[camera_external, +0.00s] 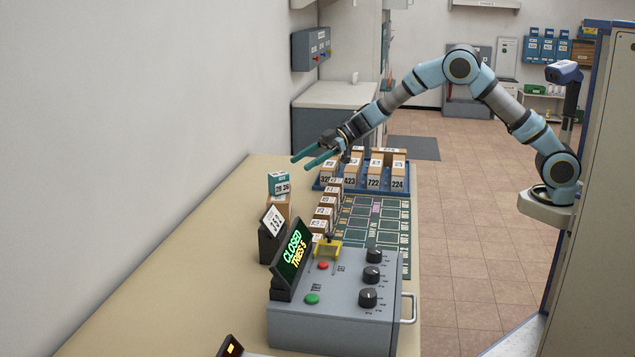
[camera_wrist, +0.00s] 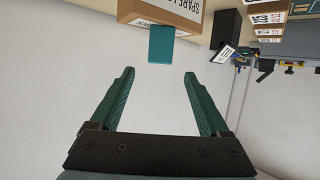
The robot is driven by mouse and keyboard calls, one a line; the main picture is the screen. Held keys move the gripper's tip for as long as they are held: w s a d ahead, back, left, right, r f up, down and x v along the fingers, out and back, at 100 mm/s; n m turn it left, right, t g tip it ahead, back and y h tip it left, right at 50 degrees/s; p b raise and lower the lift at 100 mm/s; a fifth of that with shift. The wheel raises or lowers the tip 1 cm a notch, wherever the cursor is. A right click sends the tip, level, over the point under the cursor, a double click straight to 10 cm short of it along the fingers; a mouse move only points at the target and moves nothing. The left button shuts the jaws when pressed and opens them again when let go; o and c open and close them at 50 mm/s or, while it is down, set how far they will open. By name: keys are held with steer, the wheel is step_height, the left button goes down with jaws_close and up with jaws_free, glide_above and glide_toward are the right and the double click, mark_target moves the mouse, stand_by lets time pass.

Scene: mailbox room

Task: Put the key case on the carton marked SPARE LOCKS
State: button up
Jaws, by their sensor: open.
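The key case is most likely the small teal box with a white label (camera_external: 279,184), which sits on top of a brown carton (camera_external: 285,206) by the wall side of the counter. In the wrist view the plain teal box (camera_wrist: 161,45) shows against the carton (camera_wrist: 150,12), whose side reads SPARE L with the rest cut off. My gripper (camera_external: 300,164) is open and empty, above and apart from the teal box. In the wrist view my open fingers (camera_wrist: 160,74) have a clear gap between them, with the box beyond their tips.
A black stand with a white card (camera_external: 271,238) stands just in front of the carton. A grey control box (camera_external: 335,310) with a CLOSED display fills the near counter. Small cartons and a blue rack (camera_external: 362,187) stand to the right. The wall-side counter (camera_external: 190,245) is bare.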

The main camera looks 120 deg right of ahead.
steer(key=w+a+r+m+g+h, duration=0.2)
steer(key=a+h, duration=0.1)
steer(key=a, duration=1.1)
steer(key=s+a+f+g+y, duration=0.1)
steer(key=s+a+f+g, duration=0.2)
steer(key=s+a, duration=0.5)
steer(key=s+a+f+g+y, duration=0.1)
steer(key=s+a+f+g, duration=0.2)
steer(key=s+a, duration=0.6)
steer(key=s+a+f+g, duration=0.4)
steer(key=s+a, duration=0.5)
steer(key=a, duration=0.6)
steer(key=shift+s+a+n+y, duration=0.15)
steer(key=shift+s+n+y, duration=0.05)
steer(key=shift+n+y, duration=0.2)
